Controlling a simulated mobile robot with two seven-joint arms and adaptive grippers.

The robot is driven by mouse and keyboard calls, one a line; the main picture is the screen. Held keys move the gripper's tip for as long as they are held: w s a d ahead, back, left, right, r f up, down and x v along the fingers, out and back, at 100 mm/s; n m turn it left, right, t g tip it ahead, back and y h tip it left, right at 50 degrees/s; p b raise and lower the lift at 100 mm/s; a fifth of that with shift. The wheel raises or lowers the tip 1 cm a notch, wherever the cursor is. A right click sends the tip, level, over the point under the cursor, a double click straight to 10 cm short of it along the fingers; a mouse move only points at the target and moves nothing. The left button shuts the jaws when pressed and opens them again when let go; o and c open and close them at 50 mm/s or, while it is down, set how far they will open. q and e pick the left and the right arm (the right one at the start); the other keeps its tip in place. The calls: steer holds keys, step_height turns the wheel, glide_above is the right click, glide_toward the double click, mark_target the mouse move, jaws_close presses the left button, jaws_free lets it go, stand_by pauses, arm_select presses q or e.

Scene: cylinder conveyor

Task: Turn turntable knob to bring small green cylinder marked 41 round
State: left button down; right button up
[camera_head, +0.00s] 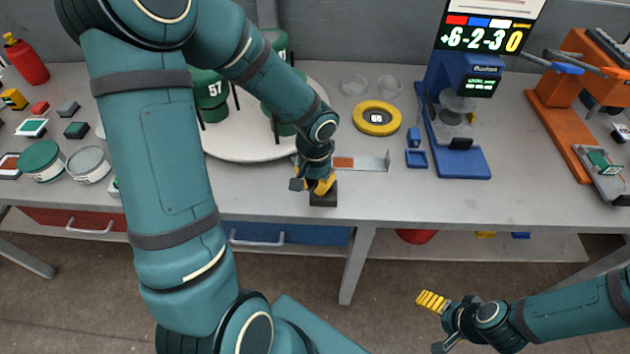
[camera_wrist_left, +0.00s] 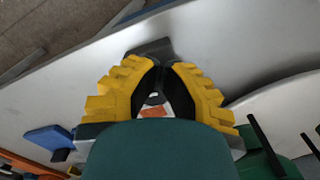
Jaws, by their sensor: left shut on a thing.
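The turntable is a white disc (camera_head: 245,154) on the bench behind my left arm, and its edge shows in the left wrist view (camera_wrist_left: 285,92). Green cylinders stand on it; one is marked 57 (camera_head: 212,100). Another (camera_head: 283,128) is partly hidden by my arm, and I cannot read a 41 on any. My left gripper (camera_head: 325,186) points down at the turntable knob, a dark block (camera_head: 322,198) at the bench's front edge, and is shut on it. The knob also shows beyond the fingertips in the left wrist view (camera_wrist_left: 150,48). My right gripper (camera_head: 432,324) is open and empty, low in front of the bench.
An orange machine (camera_head: 560,120) stands far right. Tins (camera_head: 88,166) and small blocks fill the left. The front bench strip right of the knob is clear.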

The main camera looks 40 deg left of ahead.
arm_select(q)
steer(key=shift+f+b, duration=0.55)
steer(key=shift+f, duration=0.3)
arm_select(e)
steer(key=shift+s+f, duration=0.35)
steer(key=shift+f, duration=0.55)
arm_select(q)
steer(key=shift+w+r, duration=0.15)
steer(key=shift+w, duration=0.1)
steer(key=shift+d+b, duration=0.1)
steer(key=shift+b, duration=0.45)
arm_select(e)
steer(key=shift+s+a+f, duration=0.1)
steer(key=shift+s+f, duration=0.1)
steer(key=shift+f, duration=0.35)
arm_select(q)
steer(key=shift+d+b, duration=0.15)
steer(key=shift+b, duration=0.25)
arm_select(e)
steer(key=shift+f, duration=0.4)
arm_select(q)
steer(key=shift+s, duration=0.2)
arm_select(e)
steer(key=shift+f, duration=0.2)
